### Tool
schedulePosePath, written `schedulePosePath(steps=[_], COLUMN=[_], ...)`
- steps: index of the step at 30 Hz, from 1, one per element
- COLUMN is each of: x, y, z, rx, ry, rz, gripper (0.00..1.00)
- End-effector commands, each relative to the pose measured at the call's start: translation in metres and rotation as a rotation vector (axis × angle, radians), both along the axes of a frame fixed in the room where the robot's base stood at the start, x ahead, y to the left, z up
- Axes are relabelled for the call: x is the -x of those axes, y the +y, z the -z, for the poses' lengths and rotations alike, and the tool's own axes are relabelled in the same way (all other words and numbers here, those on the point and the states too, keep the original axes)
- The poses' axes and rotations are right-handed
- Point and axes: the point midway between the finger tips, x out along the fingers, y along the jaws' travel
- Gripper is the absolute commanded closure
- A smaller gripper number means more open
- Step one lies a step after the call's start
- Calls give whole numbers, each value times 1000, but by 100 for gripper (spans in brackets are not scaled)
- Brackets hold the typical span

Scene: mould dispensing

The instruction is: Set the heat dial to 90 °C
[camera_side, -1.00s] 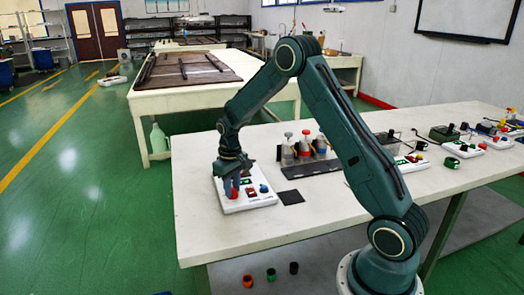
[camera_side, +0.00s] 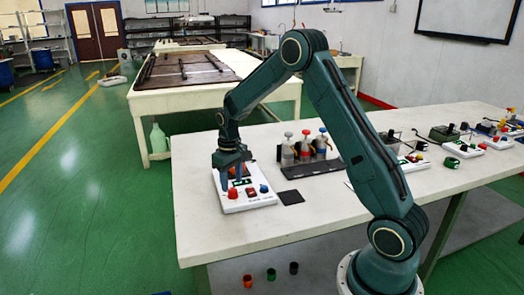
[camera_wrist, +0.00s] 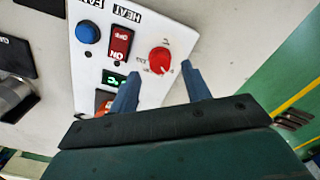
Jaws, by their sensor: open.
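The white control panel (camera_side: 262,201) lies on the table under my gripper. Its red round heat dial (camera_wrist: 159,60) has a white pointer mark; the scale around it is too small to read. The dial also shows in the side view (camera_side: 233,194). Beside it are a red switch marked ON/OFF (camera_wrist: 120,43), with the word HEAT by it, and a small green-lit display (camera_wrist: 113,79), digits unreadable. My gripper (camera_wrist: 161,69) is open, its blue fingers apart and on either side of the dial in the wrist view. In the side view, my gripper (camera_side: 236,183) is above the panel and holds nothing.
A blue knob (camera_wrist: 88,33) is on the panel near the FAN label. A dark flat square (camera_side: 291,197) lies right of the panel. Bottles with coloured caps (camera_side: 305,148) stand behind, by a dark tray (camera_side: 312,169). The table front is clear.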

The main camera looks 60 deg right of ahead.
Motion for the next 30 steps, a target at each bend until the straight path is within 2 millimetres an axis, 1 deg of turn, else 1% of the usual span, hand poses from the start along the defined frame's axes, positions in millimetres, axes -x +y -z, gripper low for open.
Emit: schedulePosePath(steps=[1, 12, 18, 24, 30], x=[-1, -1, -1, 0, 0], y=[0, 0, 0, 0, 0], z=[-8, -71, -97, -110, -111], rx=[2, 2, 1, 0, 0], ry=[-5, -5, -3, -2, -1], rz=[0, -1, -1, -1, -1], gripper=[52, 52, 52, 52, 52])
